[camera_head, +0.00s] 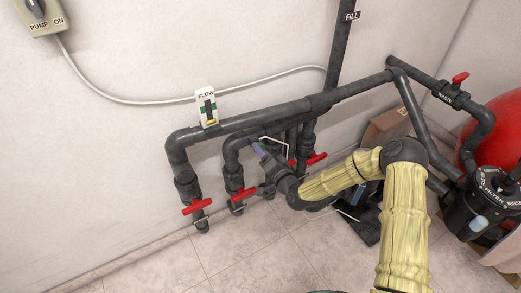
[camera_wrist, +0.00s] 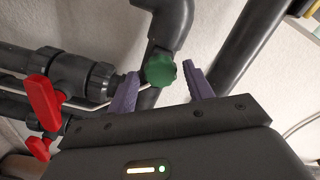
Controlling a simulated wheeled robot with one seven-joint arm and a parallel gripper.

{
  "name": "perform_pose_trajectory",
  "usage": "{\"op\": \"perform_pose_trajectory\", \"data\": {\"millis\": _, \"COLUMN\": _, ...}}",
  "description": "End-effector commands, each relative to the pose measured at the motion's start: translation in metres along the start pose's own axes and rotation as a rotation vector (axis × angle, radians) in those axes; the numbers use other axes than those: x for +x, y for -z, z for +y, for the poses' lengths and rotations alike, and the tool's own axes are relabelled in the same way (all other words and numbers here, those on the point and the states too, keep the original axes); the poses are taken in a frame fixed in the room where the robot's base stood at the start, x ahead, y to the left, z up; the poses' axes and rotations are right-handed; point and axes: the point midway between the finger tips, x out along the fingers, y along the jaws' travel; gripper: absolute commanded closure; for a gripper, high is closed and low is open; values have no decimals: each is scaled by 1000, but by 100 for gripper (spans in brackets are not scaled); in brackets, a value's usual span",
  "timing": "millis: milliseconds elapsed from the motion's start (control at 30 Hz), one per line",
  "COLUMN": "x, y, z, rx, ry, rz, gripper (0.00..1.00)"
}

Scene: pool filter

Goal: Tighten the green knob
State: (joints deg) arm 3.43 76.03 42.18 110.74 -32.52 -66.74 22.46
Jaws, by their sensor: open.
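The green knob (camera_wrist: 160,68) shows in the wrist view on a dark grey pipe, near the top middle. It has a lobed rim. My gripper (camera_wrist: 160,85) is open, with its two purple fingers on the left and right of the knob. Whether the fingers are level with the knob or short of it in depth I cannot tell; no contact shows. In the head view my gripper (camera_head: 260,149) reaches in among the pipes at the middle, and the knob is hidden there.
Red valve handles (camera_head: 197,206) sit close by on the pipes; one red handle (camera_wrist: 44,103) is left of my gripper in the wrist view. A flow gauge (camera_head: 206,105) is above. A red tank (camera_head: 497,125) and filter valve (camera_head: 490,205) stand right. The floor at front left is clear.

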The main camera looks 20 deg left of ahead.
Motion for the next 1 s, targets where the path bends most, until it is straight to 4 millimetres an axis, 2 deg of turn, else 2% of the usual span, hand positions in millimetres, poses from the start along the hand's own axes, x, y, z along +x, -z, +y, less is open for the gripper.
{"op": "perform_pose_trajectory", "data": {"millis": 533, "x": -52, "y": 1, "z": 0, "rx": 0, "ry": -2, "rz": 0, "gripper": 48}}
{"op": "perform_pose_trajectory", "data": {"millis": 1000, "x": -59, "y": 0, "z": 0, "rx": -1, "ry": -1, "rz": -1, "gripper": 48}}
